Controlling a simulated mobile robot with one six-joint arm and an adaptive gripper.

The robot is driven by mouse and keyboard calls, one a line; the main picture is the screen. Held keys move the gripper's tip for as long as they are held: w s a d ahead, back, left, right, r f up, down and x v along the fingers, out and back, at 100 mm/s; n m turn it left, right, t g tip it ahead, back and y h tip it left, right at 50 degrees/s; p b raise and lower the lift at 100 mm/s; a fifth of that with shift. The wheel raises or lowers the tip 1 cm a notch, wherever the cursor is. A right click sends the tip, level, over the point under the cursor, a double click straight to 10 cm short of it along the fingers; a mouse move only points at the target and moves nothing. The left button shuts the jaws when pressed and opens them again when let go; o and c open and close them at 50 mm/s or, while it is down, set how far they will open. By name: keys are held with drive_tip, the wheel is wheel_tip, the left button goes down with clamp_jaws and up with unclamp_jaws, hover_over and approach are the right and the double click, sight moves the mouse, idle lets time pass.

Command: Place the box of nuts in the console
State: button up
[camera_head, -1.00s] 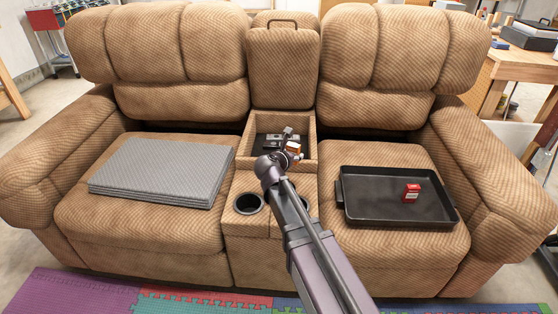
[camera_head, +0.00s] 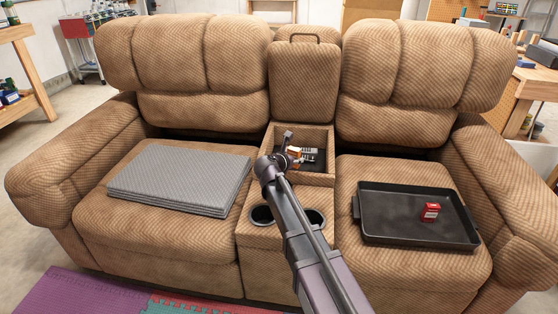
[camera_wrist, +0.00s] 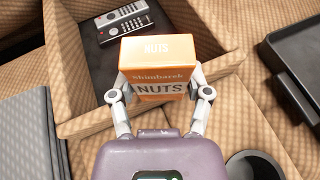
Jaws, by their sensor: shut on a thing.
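My gripper (camera_head: 288,156) is shut on the orange-and-white box of nuts (camera_head: 296,150). In the wrist view, the box (camera_wrist: 157,62) reads "NUTS" and is gripped by a finger on each side (camera_wrist: 160,90). The console (camera_head: 318,133) is the open compartment between the two sofa seats, with its padded lid raised. The box appears over the console opening, near its front part in the wrist view. I cannot tell its exact height above the console floor. My arm hides part of the console's front.
Remotes (camera_wrist: 124,24) lie on the dark console floor behind the box. Two cup holders (camera_head: 262,215) are in front of the console. A black tray (camera_head: 385,232) with a red box (camera_head: 431,211) is on the right seat. A grey folded pad (camera_head: 180,175) is on the left seat.

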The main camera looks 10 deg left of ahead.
drive_tip(key=w+a, duration=0.5)
drive_tip(key=shift+a+f+b, duration=0.25)
drive_tip(key=shift+f+b, duration=0.05)
drive_tip(key=shift+f, duration=0.05)
drive_tip(key=shift+w+f, duration=0.1)
drive_tip(key=shift+f+b, duration=1.7)
drive_tip(key=shift+b, duration=0.05)
drive_tip(key=o, duration=1.1)
drive_tip(key=shift+o, duration=0.2)
